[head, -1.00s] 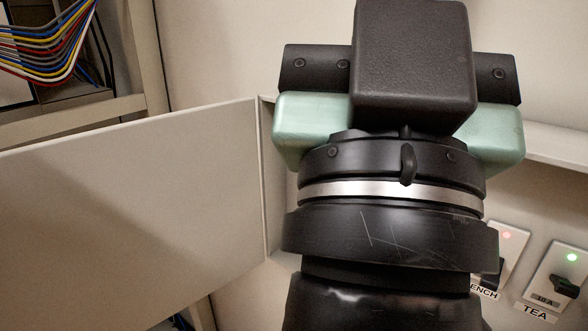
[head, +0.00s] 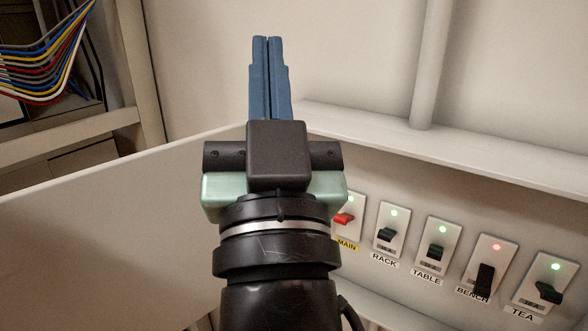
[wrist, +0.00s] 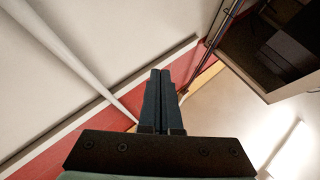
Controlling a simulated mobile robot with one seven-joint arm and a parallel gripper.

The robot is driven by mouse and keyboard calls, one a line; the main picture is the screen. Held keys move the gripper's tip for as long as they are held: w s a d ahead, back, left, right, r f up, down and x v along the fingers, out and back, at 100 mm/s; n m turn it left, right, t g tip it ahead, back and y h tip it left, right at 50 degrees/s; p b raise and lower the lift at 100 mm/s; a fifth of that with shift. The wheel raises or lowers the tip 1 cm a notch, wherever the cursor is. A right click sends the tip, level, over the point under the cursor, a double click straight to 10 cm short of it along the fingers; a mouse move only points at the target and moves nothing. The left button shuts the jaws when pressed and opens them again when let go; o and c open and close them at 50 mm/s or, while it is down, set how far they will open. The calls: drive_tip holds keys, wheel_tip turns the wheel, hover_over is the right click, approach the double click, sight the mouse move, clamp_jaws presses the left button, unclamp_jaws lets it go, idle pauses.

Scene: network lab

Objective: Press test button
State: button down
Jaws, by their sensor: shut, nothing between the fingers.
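My gripper (head: 266,40) stands upright in the head view with its two blue fingers together and nothing between them. It is in front of the left end of a breaker panel, above the row of switches and touching none. It also shows in the wrist view (wrist: 160,72), pointing toward the upper wall. The switches are labelled MAIN (head: 343,218), RACK (head: 387,235), TABLE (head: 435,251), BENCH (head: 485,279) and TEA (head: 548,291). The BENCH light is red; the RACK, TABLE and TEA lights are green. The MAIN plate is partly hidden by my gripper.
An open panel door (head: 110,225) spreads across the left. A ledge (head: 450,150) runs above the switches, with a vertical pipe (head: 432,70) rising behind it. Coloured cables (head: 45,60) hang in a rack at the upper left.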

drive_tip(key=w+f+m+g+p, duration=0.2)
drive_tip(key=w+f+g+p, duration=0.2)
drive_tip(key=w+f+p, duration=0.25)
wheel_tip(320, 180, down, 17)
drive_tip(key=s+a+m+g+y+p, duration=0.1)
drive_tip(key=s+m+g+p, duration=0.1)
drive_tip(key=p, duration=0.5)
drive_tip(key=m+g, duration=0.1)
drive_tip(key=g, duration=0.1)
drive_tip(key=shift+s+a+f+g, duration=0.15)
drive_tip(key=shift+s+a+g, duration=0.25)
drive_tip(key=w+d+b, duration=0.4)
drive_tip(key=w+d, duration=0.1)
drive_tip(key=w, duration=0.2)
drive_tip(key=shift+w+d, duration=0.15)
idle(0.5)
drive_tip(key=shift+w+d, duration=0.2)
drive_tip(key=shift+w, duration=0.05)
